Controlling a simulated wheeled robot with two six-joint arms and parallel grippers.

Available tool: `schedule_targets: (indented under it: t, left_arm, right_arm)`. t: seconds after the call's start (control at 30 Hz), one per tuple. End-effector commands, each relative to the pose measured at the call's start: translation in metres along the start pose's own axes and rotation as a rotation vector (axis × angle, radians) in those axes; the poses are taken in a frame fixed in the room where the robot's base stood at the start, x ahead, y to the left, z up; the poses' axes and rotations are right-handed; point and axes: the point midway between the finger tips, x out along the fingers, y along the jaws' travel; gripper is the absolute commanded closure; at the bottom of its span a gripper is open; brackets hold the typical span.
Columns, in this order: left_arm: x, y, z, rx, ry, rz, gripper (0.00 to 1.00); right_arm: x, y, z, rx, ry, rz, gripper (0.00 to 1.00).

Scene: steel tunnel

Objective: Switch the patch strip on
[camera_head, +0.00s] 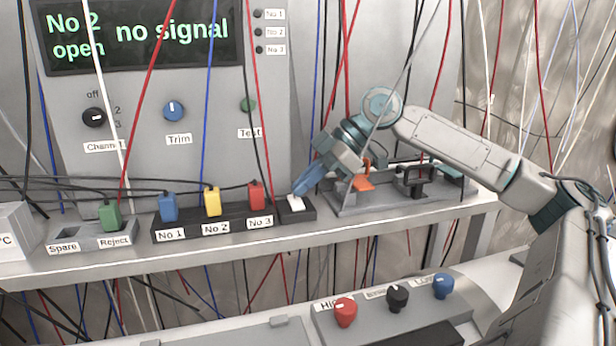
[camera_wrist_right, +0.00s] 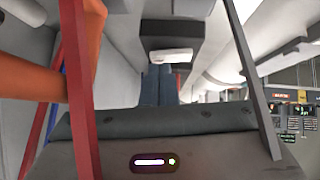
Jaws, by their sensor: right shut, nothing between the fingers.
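The patch strip (camera_head: 235,221) is a dark bar on the shelf with blue (camera_head: 168,207), yellow (camera_head: 212,201) and red (camera_head: 257,195) plugs above labels No 1, No 2 and No 3. A white rocker switch (camera_head: 296,204) is at its right end. My right gripper (camera_head: 298,192) points down-left with its blue fingers shut and empty, tips at or just above the switch; I cannot tell if they touch. In the wrist view the shut fingers (camera_wrist_right: 160,84) point at the white switch (camera_wrist_right: 170,56). The switch's position is not clear. My left gripper is not in view.
The display (camera_head: 145,32) reads "No 2 open" and "no signal". A green plug (camera_head: 110,216) sits at Reject in a grey holder on the left. A grey fixture with an orange clamp (camera_head: 363,182) stands right of the strip. Hanging wires cross the space before the panel.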

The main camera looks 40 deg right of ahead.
Motion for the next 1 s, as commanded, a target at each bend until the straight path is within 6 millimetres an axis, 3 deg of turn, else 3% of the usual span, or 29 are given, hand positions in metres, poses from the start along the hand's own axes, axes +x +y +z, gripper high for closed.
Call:
schedule_targets:
  t: [0.37,0.57,0.7,1.0]
  left_arm:
    - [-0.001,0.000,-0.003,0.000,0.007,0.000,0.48]
    - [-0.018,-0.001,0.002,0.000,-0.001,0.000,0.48]
    - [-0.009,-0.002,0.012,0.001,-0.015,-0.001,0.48]
    - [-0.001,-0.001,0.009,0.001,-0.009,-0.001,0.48]
  right_arm:
    - [0.001,0.000,0.001,0.000,0.000,0.000,1.00]
    - [0.001,0.003,0.000,0.040,0.003,-0.040,1.00]
    - [0.004,0.002,0.004,0.035,0.000,-0.034,1.00]
    - [0.004,-0.003,0.004,0.033,0.000,-0.034,1.00]
